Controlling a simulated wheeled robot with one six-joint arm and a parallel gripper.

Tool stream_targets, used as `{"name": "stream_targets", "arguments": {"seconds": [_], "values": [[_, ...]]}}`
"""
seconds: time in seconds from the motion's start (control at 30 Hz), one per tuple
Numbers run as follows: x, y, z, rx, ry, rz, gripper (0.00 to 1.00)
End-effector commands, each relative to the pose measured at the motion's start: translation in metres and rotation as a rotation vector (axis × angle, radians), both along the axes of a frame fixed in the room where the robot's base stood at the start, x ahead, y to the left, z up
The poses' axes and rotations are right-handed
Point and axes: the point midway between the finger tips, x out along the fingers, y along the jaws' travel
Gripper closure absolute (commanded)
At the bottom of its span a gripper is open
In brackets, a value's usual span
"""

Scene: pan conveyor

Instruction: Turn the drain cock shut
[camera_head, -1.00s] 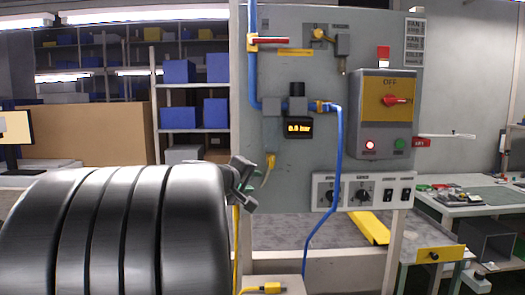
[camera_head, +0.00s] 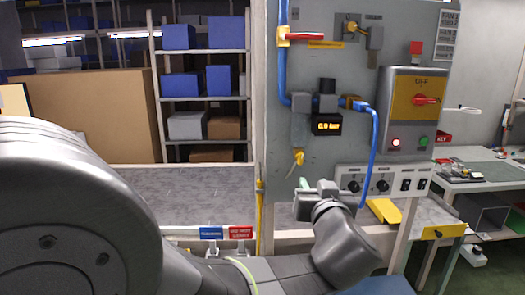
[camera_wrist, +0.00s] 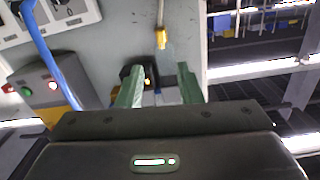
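The drain cock, a small yellow handle (camera_head: 299,157), hangs under the grey filter bowl (camera_head: 300,128) on the panel, with a thin pale tube below it. In the wrist view, which is turned about upside down, its yellow handle (camera_wrist: 161,38) lies beyond the fingertips. My gripper (camera_head: 304,184) is just below the cock in the head view and looks apart from it. In the wrist view the two green fingers of my gripper (camera_wrist: 159,84) stand apart with nothing held between them. Whether the cock's lever is fully turned either way is hard to tell.
A lit gauge (camera_head: 327,125) and a blue hose (camera_head: 374,150) are right of the cock. A control box (camera_head: 410,110) with a red handle and a switch strip (camera_head: 385,182) are further right. A yellow pipe (camera_head: 260,215) runs at the panel's left edge. A grey counter lies below.

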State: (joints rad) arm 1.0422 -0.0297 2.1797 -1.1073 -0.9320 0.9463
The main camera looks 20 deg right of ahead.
Motion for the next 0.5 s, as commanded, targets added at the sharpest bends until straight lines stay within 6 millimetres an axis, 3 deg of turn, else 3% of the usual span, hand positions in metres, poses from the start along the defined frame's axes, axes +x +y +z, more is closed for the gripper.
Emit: {"name": "stream_targets", "arguments": {"seconds": [0.23, 0.5], "values": [[-0.001, 0.0, 0.005, 0.021, -0.034, 0.006, 0.67], [0.032, -0.007, 0.004, 0.018, -0.032, 0.01, 0.67]]}}
